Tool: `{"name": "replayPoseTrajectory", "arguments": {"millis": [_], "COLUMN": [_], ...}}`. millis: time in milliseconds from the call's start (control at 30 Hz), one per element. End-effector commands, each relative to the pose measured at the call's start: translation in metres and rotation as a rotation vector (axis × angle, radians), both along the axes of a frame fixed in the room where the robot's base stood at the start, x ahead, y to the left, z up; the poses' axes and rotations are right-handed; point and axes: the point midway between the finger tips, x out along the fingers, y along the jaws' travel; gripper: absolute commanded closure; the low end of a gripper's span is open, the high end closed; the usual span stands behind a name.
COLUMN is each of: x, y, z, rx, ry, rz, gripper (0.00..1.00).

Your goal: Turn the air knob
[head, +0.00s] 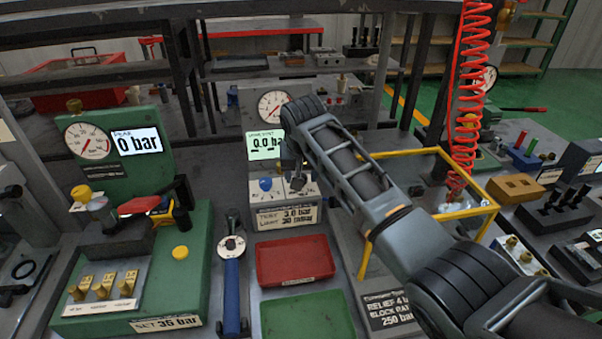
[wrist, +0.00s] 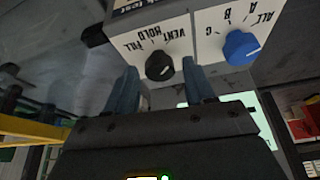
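The air knob is a black round knob (wrist: 159,66) on a white panel marked FILL, HOLD and VENT. In the wrist view it shows between my fingertips. My gripper (wrist: 160,68) is open, its two blue-grey fingers either side of the knob with gaps showing. Whether the fingertips reach along its sides I cannot tell. A blue knob (wrist: 241,47) marked A, B, C and ALL is beside it. In the head view, the blue knob (head: 265,184) shows on the panel under the gauge (head: 276,108) and the 0.0 bar display (head: 266,144); my arm partly hides the black knob.
A red tray (head: 295,261) and a green tray (head: 308,318) lie in front of the panel. A blue-handled tool (head: 232,285) lies left of them. A green test stand (head: 130,265) is at left. A yellow frame (head: 470,224) and a red coiled hose (head: 466,100) are at right.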

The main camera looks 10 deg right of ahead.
Motion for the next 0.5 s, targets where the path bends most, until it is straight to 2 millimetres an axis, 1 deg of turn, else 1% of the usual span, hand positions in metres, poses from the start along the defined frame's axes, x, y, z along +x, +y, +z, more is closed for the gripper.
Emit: {"name": "replayPoseTrajectory", "arguments": {"millis": [33, 67, 400, 500], "x": [0.0001, 0.0000, 0.0000, 0.0000], "y": [0.0000, 0.0000, -0.0001, -0.0002], "z": [0.0001, 0.0002, 0.0003, 0.0003], "rx": [0.000, 0.000, 0.000, 0.000], "ry": [0.000, 0.000, 0.000, 0.000], "rz": [0.000, 0.000, 0.000, 0.000], "gripper": [0.52, 0.54, 0.87, 0.95]}}
